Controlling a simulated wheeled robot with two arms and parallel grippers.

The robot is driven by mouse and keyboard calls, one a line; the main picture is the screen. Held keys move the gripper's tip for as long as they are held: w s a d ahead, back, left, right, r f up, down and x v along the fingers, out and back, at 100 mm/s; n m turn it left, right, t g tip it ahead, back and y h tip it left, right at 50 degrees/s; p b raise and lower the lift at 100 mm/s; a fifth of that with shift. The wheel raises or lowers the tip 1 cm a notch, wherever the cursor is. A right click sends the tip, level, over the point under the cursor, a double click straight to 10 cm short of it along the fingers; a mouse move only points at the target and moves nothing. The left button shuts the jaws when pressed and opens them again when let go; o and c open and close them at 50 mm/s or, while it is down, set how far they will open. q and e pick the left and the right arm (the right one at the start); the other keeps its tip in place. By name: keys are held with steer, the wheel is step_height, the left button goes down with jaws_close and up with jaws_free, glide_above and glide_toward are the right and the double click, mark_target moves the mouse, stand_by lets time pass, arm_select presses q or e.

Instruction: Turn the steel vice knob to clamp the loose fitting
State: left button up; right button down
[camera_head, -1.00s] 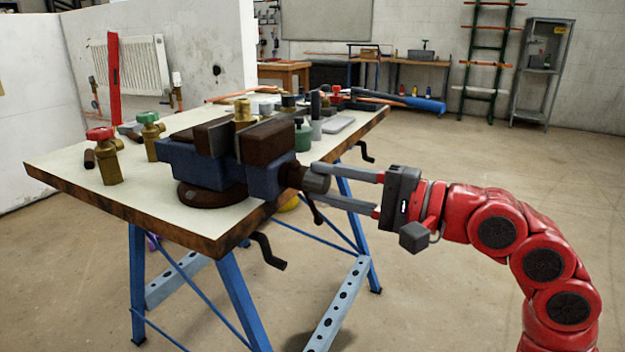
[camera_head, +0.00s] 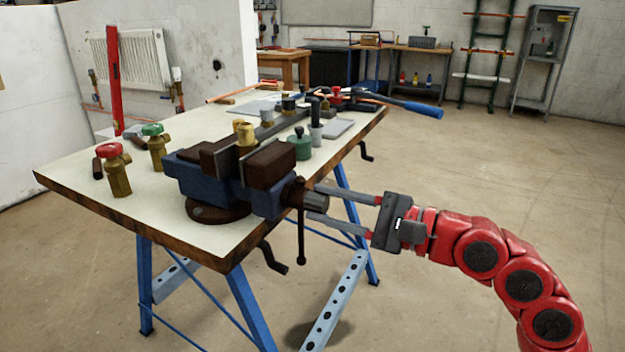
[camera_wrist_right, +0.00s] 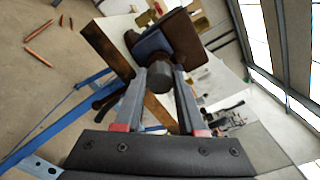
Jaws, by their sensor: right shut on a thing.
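The blue vice (camera_head: 225,185) with dark brown jaw blocks stands on the workbench's near edge. The steel knob (camera_head: 315,201) sticks out at the vice's right end. My right gripper (camera_head: 318,204) is shut on the knob, one finger on each side. In the right wrist view the grey knob (camera_wrist_right: 160,77) sits between the two fingertips (camera_wrist_right: 160,85). My left gripper is out of view.
The workbench (camera_head: 100,205) carries a red-handled valve (camera_head: 116,170), a green-handled valve (camera_head: 156,148) and a green pot (camera_head: 299,145). A dark bar (camera_head: 301,238) hangs below the knob. A blue-handled tool (camera_head: 410,106) overhangs the far right corner. Floor to the right is clear.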

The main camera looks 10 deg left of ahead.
steer(key=m+p, duration=0.3)
steer(key=p, duration=0.1)
steer(key=m+p, duration=0.4)
steer(key=p, duration=0.1)
steer(key=m+p, duration=0.4)
steer(key=p, duration=0.1)
steer(key=shift+r, duration=0.25)
steer(key=m+p, duration=1.2)
steer(key=p, duration=0.2)
steer(key=shift+f, duration=0.1)
steer(key=shift+f+m+p, duration=0.1)
steer(key=shift+m+p, duration=0.5)
steer(key=shift+m, duration=0.1)
steer(key=shift+f, duration=0.15)
steer(key=c, duration=0.9)
jaws_free()
steer(key=shift+c, duration=0.2)
steer(key=shift+o, duration=1.3)
steer(key=shift+d, duration=0.1)
